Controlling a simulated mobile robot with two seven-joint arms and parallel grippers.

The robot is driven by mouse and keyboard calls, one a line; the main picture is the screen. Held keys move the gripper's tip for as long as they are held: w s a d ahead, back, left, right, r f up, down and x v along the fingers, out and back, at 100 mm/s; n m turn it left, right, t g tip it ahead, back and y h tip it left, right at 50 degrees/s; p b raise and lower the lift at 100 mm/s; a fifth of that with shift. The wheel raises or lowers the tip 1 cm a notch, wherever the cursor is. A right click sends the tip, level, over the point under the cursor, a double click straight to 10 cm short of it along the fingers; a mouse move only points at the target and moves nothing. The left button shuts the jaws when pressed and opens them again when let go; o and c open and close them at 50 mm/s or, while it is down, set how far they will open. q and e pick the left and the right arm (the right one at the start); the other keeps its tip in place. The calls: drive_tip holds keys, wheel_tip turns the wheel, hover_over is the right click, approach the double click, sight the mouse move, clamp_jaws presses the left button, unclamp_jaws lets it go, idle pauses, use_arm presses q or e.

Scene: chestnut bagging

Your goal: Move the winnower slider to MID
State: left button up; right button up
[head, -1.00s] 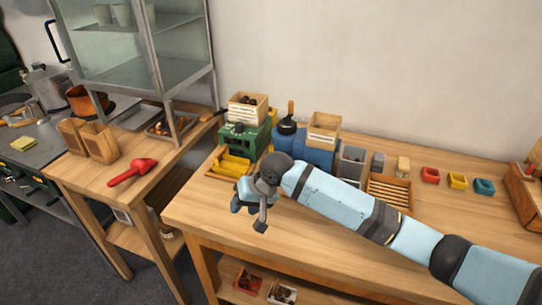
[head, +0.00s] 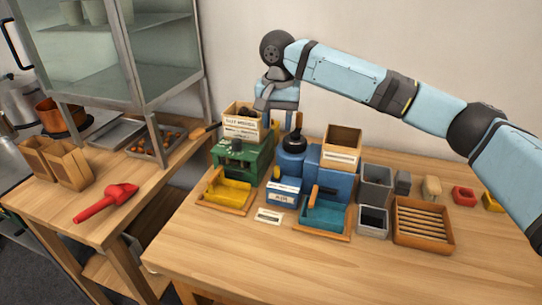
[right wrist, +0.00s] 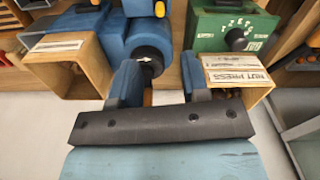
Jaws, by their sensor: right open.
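The blue machine (head: 312,163), which I take to be the winnower, stands on the wooden table with a wooden box (head: 342,145) on top. In the right wrist view its blue body (right wrist: 98,25) and dark round end (right wrist: 148,62) show. I cannot make out its slider or setting marks. My right gripper (head: 280,124) is open and empty, above the gap between the blue machine and the green machine (head: 240,163). In the right wrist view its two blue fingers (right wrist: 162,82) are apart, with the dark round end beyond them. My left gripper is not in view.
A labelled wooden box (head: 241,122) sits on the green machine, close to my right gripper. A yellow tray (head: 228,190), a teal tray (head: 325,212) and a slatted tray (head: 423,224) stand in front. The table's front is clear. A glass cabinet (head: 150,75) rises at left.

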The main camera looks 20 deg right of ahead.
sight(277, 173)
wheel_tip(277, 173, down, 4)
drive_tip(key=shift+s+f+b, duration=0.15)
drive_tip(key=shift+f+b, duration=0.1)
drive_tip(key=shift+b, duration=0.05)
wheel_tip(277, 173, down, 9)
drive_tip(key=shift+f+b, duration=0.1)
drive_tip(key=shift+b, duration=0.4)
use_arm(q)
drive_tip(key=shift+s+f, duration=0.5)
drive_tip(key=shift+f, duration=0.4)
use_arm(e)
clamp_jaws()
